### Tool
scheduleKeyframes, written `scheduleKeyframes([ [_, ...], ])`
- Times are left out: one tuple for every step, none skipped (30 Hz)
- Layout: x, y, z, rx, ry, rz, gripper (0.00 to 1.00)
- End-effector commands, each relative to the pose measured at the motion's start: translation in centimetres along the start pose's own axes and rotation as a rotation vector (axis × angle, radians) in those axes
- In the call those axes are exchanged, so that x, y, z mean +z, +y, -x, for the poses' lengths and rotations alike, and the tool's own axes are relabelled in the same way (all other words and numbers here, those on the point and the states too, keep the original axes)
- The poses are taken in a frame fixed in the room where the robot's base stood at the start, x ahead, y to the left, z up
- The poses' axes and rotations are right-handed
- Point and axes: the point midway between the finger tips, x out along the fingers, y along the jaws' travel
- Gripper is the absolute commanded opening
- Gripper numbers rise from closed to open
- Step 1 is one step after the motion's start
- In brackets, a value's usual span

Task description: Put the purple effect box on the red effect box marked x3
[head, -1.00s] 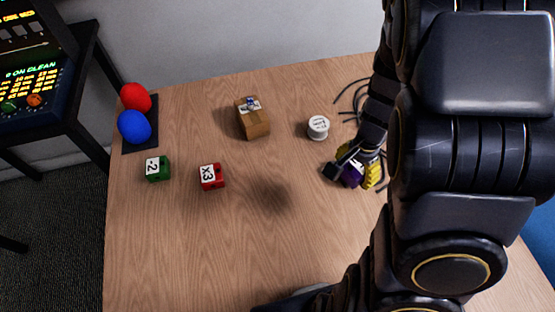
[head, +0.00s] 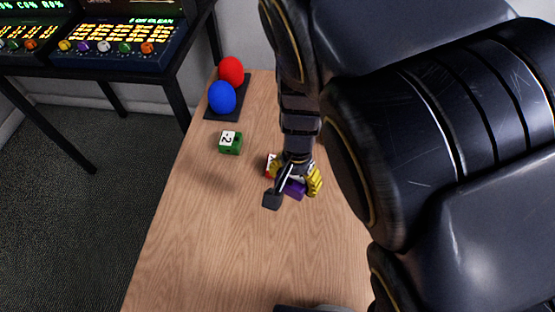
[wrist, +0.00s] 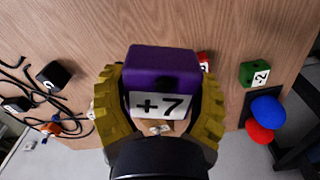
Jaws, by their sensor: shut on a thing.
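The purple effect box (wrist: 163,72), with a white "+7" label, is held between the yellow fingers of my gripper (wrist: 162,100) in the wrist view. In the head view my gripper (head: 297,180) is shut on the purple box (head: 295,189) above the table. The red effect box (head: 270,165) is mostly hidden behind my gripper in the head view, and its marking cannot be read there. In the wrist view a small part of the red box (wrist: 204,62) shows just right of the purple box, apart from it in the picture.
A green box marked "-2" (head: 231,142) stands left of my gripper in the head view. Red (head: 231,71) and blue (head: 222,97) balls sit on a dark base beyond it. Black cables (wrist: 45,110) lie left in the wrist view. The near-left table (head: 200,240) is clear.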

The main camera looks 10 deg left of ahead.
Motion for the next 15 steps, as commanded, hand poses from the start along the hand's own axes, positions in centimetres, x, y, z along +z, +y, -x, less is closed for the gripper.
scheduleKeyframes([
  [-0.5, -0.5, -0.4, 0.001, 0.000, 0.001, 0.30],
  [-0.9, -0.9, -0.6, -0.001, 0.000, 0.001, 0.30],
  [-1.4, -1.4, -0.9, -0.001, 0.000, 0.001, 0.30],
  [-1.9, -1.8, -1.2, 0.001, -0.001, 0.000, 0.30],
  [-2.3, -2.2, -1.6, 0.002, -0.002, 0.000, 0.30],
  [-2.9, -2.9, -1.9, 0.000, 0.000, 0.001, 0.30],
  [-3.4, -3.3, -2.1, 0.000, 0.001, 0.001, 0.30],
  [-3.8, -3.7, -2.5, 0.002, 0.000, 0.001, 0.30],
  [-4.4, -4.3, -2.9, 0.001, 0.000, 0.001, 0.30],
  [-4.9, -4.8, -3.1, -0.002, 0.003, 0.001, 0.30],
  [-5.4, -5.2, -3.3, -0.002, 0.003, -0.001, 0.30],
  [-5.9, -5.7, -3.8, 0.000, 0.001, -0.001, 0.30],
  [-6.3, -6.2, -4.0, -0.001, 0.001, 0.001, 0.30],
  [-6.6, -6.4, -4.5, -0.001, 0.001, 0.000, 0.30],
  [-6.9, -6.7, -5.3, 0.001, 0.000, 0.000, 0.30],
])
